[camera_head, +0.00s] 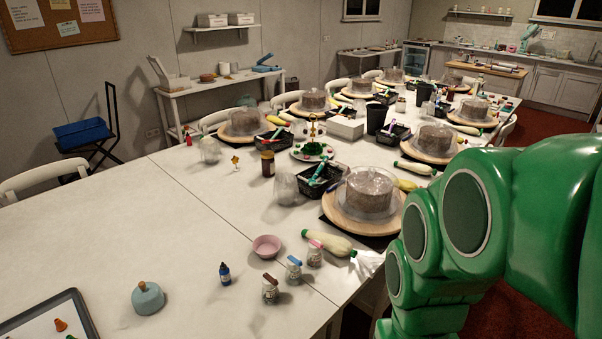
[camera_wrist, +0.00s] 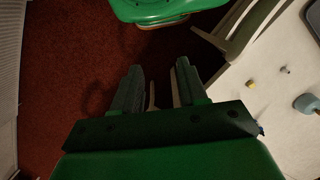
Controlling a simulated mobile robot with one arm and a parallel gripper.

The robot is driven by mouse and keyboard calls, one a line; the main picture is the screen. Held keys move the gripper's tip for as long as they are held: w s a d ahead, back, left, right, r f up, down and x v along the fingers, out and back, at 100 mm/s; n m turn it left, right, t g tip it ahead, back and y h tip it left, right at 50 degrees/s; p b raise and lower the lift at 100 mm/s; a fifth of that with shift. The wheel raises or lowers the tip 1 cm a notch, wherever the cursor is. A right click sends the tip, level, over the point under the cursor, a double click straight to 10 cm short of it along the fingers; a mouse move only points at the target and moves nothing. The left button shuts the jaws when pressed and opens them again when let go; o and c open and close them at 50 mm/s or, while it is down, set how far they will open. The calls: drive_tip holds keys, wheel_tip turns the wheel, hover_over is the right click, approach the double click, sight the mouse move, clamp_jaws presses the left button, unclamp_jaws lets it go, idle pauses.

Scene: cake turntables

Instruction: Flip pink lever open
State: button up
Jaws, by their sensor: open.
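A small white jar (camera_head: 315,256) with a pink lid part (camera_head: 315,243) stands on the long white table in the head view. This pink part looks most like the pink lever, but it is too small to tell whether it is up or down. A jar with a blue lid (camera_head: 293,268) and one with a reddish-brown lid (camera_head: 270,289) stand to its left and nearer. My gripper (camera_wrist: 157,82) is open and empty in the wrist view, over the red floor beside the table, away from the jars. The head view shows my green arm, not the gripper tips.
A pink bowl (camera_head: 267,246), a piping bag (camera_head: 329,242) and a covered cake on a wooden turntable (camera_head: 340,217) are close to the jars. A blue bottle (camera_head: 224,273) stands left of them. The table's left middle is clear. A chair (camera_wrist: 238,30) is near my gripper.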

drive_tip(key=shift+w, duration=0.2)
drive_tip(key=c, duration=0.5)
drive_tip(key=w+f+n, duration=0.1)
drive_tip(key=w+n, duration=0.1)
drive_tip(key=w, duration=0.2)
drive_tip(key=w+a+f+n+t, duration=0.1)
drive_tip(key=w+n, duration=0.1)
drive_tip(key=w, duration=0.2)
drive_tip(key=w+f+n+t+y, duration=0.1)
drive_tip(key=w+n, duration=0.1)
drive_tip(key=w, duration=0.3)
drive_tip(key=shift+w+a+f, duration=0.1)
drive_tip(key=shift+a, duration=0.1)
clamp_jaws()
drive_tip(key=w+f+n+t+y, duration=0.1)
drive_tip(key=w+f+n+t, duration=0.1)
drive_tip(key=w, duration=0.7)
drive_tip(key=w+f+n+t+y, duration=0.1)
drive_tip(key=w+f+n, duration=0.4)
drive_tip(key=w, duration=0.4)
drive_tip(key=w+f+n+t+y, duration=0.1)
drive_tip(key=w+f+n+t, duration=0.1)
drive_tip(key=w, duration=0.7)
drive_tip(key=shift+a+f+n+t+y, duration=0.15)
drive_tip(key=shift+f+n+t+y, duration=0.15)
drive_tip(key=shift+f+n, duration=0.6)
